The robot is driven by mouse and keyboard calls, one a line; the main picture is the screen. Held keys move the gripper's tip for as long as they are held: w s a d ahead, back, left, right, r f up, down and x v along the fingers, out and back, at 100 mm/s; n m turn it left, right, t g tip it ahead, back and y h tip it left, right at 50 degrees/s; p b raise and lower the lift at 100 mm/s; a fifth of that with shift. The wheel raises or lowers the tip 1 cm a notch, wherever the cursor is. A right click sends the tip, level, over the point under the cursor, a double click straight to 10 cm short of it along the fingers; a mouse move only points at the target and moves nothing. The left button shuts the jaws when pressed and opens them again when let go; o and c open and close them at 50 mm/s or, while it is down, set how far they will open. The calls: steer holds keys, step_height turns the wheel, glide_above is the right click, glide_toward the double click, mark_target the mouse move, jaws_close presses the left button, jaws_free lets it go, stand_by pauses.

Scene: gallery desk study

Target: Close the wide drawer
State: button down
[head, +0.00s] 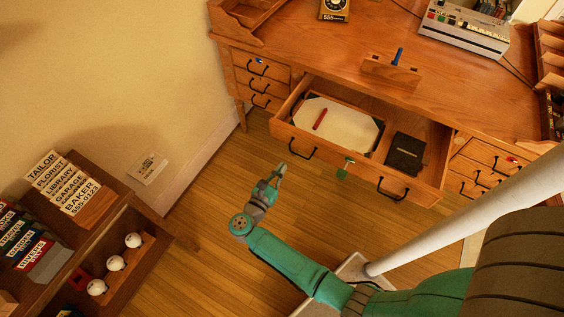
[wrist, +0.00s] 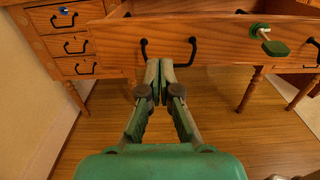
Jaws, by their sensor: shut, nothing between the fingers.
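The wide drawer (head: 335,163) in the middle of the wooden desk stands open, pulled out toward me. It has two black handles, one at the left (head: 302,149) and one at the right (head: 393,189), and a green-tagged key (head: 344,170) hangs at its front. Inside lie a white paper pad (head: 337,127), a red pen (head: 320,119) and a black notebook (head: 405,153). My gripper (head: 279,171) is shut and empty, in front of the drawer's left part. In the wrist view, its fingertips (wrist: 160,65) appear just below the left handle (wrist: 167,50); I cannot tell whether they touch it.
Small drawers (head: 258,78) flank the wide one at left, and more (head: 484,168) at right; they look shut. A shelf (head: 130,215) with signs is at lower left. Floor between is clear.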

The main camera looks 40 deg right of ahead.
mark_target(302, 137)
steer(key=x, duration=1.2)
steer(key=shift+d, duration=0.25)
steer(key=shift+w+d, duration=0.1)
